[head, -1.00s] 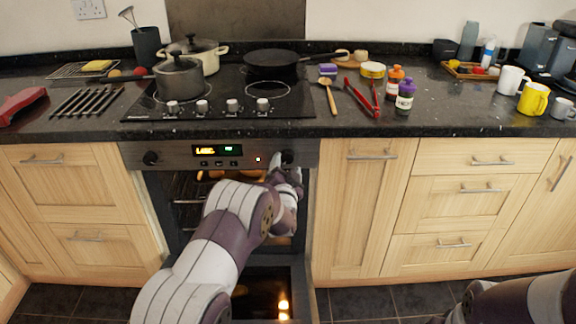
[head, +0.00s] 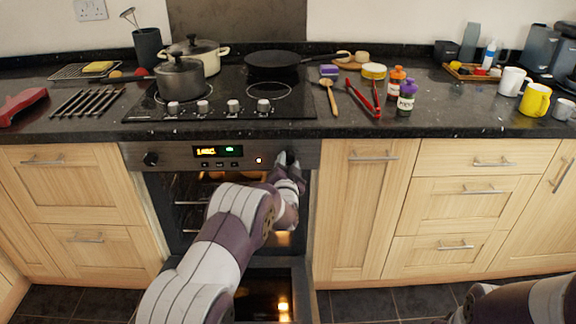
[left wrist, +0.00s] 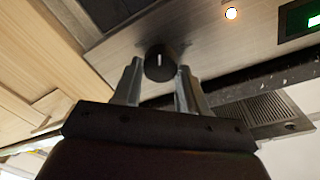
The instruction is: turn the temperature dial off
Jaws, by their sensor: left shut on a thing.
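The oven's control panel (head: 200,153) has a black round dial at each end. My left gripper (head: 288,161) is at the right dial and mostly hides it in the head view. In the left wrist view this dial (left wrist: 160,62) shows a short white mark. The two fingers of my left gripper (left wrist: 159,72) are shut on it, one on each side. The left dial (head: 151,159) stands free. Which dial sets the temperature cannot be read. My right gripper is out of view; only part of my right arm shows at lower right.
The oven door (head: 272,276) is folded down below my left arm, and the oven inside is lit. A display (head: 215,150) and a small orange light (head: 259,160) glow on the panel. Pots stand on the hob (head: 225,108) above.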

